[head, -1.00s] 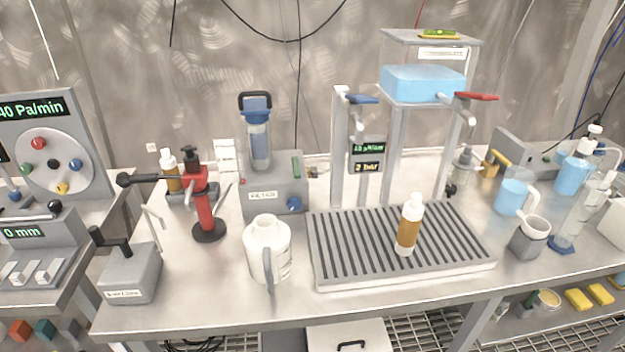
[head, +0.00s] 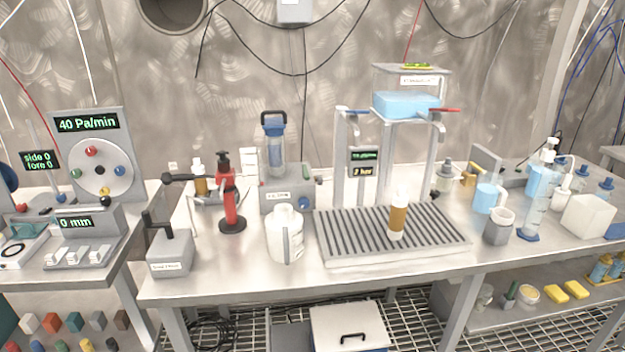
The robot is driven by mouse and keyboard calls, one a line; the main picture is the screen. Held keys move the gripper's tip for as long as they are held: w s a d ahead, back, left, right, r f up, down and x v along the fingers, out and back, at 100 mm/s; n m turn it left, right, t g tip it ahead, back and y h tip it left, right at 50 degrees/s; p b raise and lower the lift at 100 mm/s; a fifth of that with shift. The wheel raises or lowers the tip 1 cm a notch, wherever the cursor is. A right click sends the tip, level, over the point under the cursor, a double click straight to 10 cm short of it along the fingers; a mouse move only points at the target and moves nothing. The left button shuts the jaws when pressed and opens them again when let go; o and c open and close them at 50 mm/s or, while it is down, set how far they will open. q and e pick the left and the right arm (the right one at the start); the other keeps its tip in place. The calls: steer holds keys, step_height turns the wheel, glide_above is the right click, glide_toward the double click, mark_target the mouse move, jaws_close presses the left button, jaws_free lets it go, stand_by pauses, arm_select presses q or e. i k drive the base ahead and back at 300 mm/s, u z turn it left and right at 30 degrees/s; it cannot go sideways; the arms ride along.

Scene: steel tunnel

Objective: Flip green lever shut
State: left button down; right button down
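A grey filter box (head: 272,203) stands at the back of the bench, with a clear and blue filter cylinder (head: 275,145) rising from it. A small green part, which may be the green lever, is at the right of the box's top (head: 304,186). It is too small to tell whether it is open or shut. Neither of my grippers is in view.
A white jug (head: 284,238) and a red pump stand (head: 231,205) stand in front of and left of the box. A slatted drain tray (head: 345,237) holds an amber bottle (head: 398,217). A water tank (head: 405,104) with blue and red levers is behind. The bench's front strip is clear.

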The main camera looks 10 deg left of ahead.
mark_target(306, 177)
steer(key=u, duration=0.9)
steer(key=i, duration=0.5)
